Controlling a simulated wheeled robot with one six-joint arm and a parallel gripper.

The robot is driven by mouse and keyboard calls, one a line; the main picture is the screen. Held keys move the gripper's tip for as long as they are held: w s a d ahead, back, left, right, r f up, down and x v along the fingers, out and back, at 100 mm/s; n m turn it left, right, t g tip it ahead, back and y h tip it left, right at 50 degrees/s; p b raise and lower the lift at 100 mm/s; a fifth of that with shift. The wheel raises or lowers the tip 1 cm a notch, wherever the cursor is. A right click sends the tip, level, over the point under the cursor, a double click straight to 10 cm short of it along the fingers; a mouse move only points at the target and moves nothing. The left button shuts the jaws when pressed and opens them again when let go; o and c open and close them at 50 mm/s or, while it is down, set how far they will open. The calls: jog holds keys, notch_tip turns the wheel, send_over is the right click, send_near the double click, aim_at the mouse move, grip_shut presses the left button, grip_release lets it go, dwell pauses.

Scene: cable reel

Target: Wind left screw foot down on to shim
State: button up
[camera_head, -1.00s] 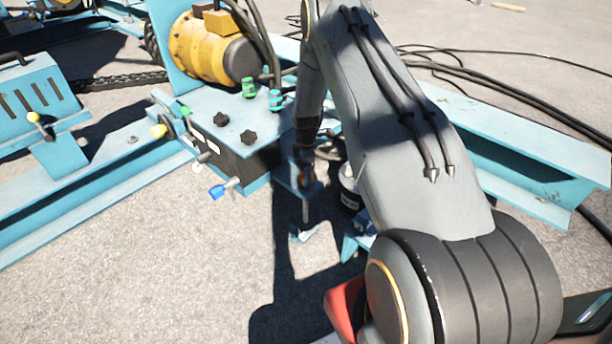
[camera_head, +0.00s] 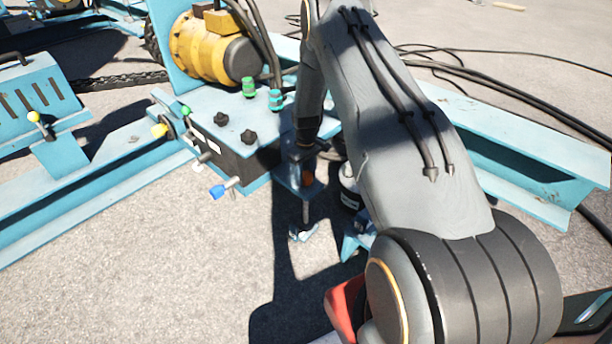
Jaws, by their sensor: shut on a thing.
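The left screw foot (camera_head: 306,212) is a thin upright rod below a blue bracket (camera_head: 291,183) at the front of the machine frame. Its lower end is at a small blue and pale piece (camera_head: 303,233) near the ground, in shadow. I cannot tell the pad from the shim there, or whether they touch. My gripper (camera_head: 305,149) is above the bracket, at the top of the screw foot, and is shut on it. The fingers are small, dark and partly lost in shadow. An orange-brown spot (camera_head: 308,175) shows on the bracket below.
A valve block with levers, one blue-tipped (camera_head: 217,192), stands just left of my gripper. A yellow motor (camera_head: 205,50) is behind it. Blue beams (camera_head: 500,150) and hoses flank the arm. Pavement in front is open.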

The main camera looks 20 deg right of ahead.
aim_at(306, 174)
jog(key=m, duration=0.4)
jog(key=shift+m, duration=2.3)
jog(key=o, duration=1)
jog(key=shift+r, duration=0.1)
jog(key=shift+r+p, duration=0.65)
jog(key=shift+r, duration=3.2)
